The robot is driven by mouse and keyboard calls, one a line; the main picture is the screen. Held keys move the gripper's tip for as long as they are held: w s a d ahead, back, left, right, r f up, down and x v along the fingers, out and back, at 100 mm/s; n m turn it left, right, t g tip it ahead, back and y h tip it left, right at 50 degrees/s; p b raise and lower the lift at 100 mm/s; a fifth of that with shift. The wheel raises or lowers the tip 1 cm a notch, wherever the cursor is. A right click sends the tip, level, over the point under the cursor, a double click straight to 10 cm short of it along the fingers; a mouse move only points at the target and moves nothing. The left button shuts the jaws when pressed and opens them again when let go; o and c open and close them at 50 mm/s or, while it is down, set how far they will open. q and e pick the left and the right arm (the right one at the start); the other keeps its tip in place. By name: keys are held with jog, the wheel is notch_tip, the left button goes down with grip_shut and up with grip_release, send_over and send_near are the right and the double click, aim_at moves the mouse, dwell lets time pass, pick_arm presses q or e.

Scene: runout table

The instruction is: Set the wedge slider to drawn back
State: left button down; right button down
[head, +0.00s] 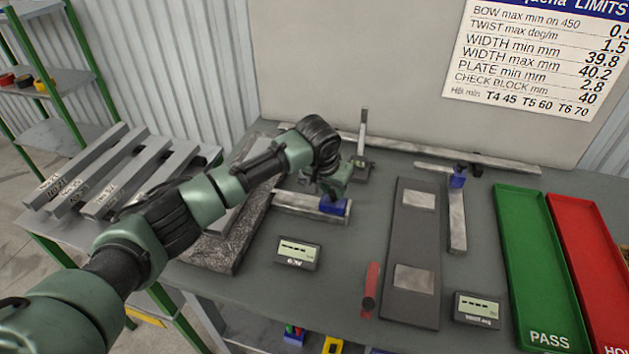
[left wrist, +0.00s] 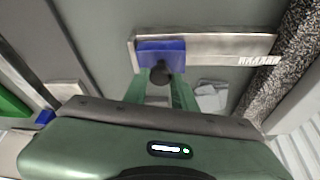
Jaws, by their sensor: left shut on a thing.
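A blue slider (head: 333,207) sits near the right end of a short steel bar (head: 300,204) on the table. In the left wrist view the blue slider (left wrist: 160,50) is near the left end of the steel bar (left wrist: 230,46), with a dark round knob (left wrist: 160,76) on its near side. My left gripper (head: 336,190) reaches down over the slider. In the left wrist view the fingers of my left gripper (left wrist: 160,88) are closed around the knob, and partly hide it. My right gripper is out of view.
A second blue piece (head: 458,178) is on an upright bar to the right. A dark slab (head: 411,250), two readout boxes (head: 298,253) (head: 477,309), a red tool (head: 371,285), a green tray (head: 535,260) and a red tray (head: 590,265) lie around. A granite plate (head: 212,255) is left.

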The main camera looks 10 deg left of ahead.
pick_arm(q)
jog(key=shift+d, duration=0.15)
jog(key=c, duration=1.6)
grip_release()
jog(key=o, duration=0.5)
jog(key=shift+d, duration=0.15)
jog(key=shift+c, duration=0.2)
jog(key=shift+r, duration=0.1)
jog(key=shift+s+r, duration=0.1)
jog(key=shift+r, duration=0.2)
jog(key=b+v, duration=0.2)
jog(key=v, duration=0.5)
jog(key=shift+s+f, duration=0.1)
jog(key=shift+s, duration=0.05)
